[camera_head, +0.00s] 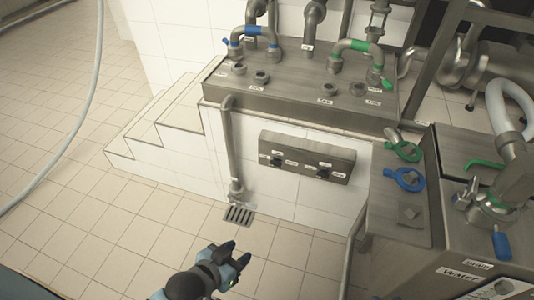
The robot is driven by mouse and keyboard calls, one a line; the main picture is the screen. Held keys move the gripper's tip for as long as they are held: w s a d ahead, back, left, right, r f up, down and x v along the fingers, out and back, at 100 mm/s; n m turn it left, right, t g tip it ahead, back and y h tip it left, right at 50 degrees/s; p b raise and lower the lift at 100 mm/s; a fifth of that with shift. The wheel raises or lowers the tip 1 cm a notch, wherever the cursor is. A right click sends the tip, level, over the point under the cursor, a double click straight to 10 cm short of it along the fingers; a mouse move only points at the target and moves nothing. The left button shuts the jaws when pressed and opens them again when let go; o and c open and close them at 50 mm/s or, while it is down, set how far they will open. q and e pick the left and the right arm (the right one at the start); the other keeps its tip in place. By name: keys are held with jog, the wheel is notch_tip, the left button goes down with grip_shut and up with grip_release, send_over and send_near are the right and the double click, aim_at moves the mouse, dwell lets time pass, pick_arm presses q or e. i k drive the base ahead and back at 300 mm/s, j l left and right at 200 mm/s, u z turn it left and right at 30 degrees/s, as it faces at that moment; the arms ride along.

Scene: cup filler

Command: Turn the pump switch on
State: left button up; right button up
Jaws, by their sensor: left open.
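A metal switch panel (307,158) is fixed to the white tiled wall below the metal counter. It carries a left dark rotary switch (276,161) and a right dark rotary switch (323,172), each with small white labels too small to read. I cannot tell which one is the pump switch, nor how either is set. My left gripper (241,252) is open and empty above the tiled floor, below and to the left of the panel, touching nothing. My right gripper is not in view.
The metal counter (290,106) holds pipes with blue and green handles. A floor drain (239,215) lies below a vertical pipe (233,150). White steps (150,133) rise at left. A metal machine (455,215) with blue and green handles stands at right. Open floor lies at lower left.

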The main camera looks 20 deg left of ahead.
aim_at(276, 162)
jog(key=i+j, duration=0.1)
jog(key=j, duration=0.25)
jog(key=i+j, duration=0.15)
jog(key=j, duration=0.2)
jog(key=i+j, duration=0.1)
jog(key=j, duration=1.35)
jog(key=i+j, duration=0.1)
jog(key=j, duration=0.8)
jog(key=i+z, duration=0.05)
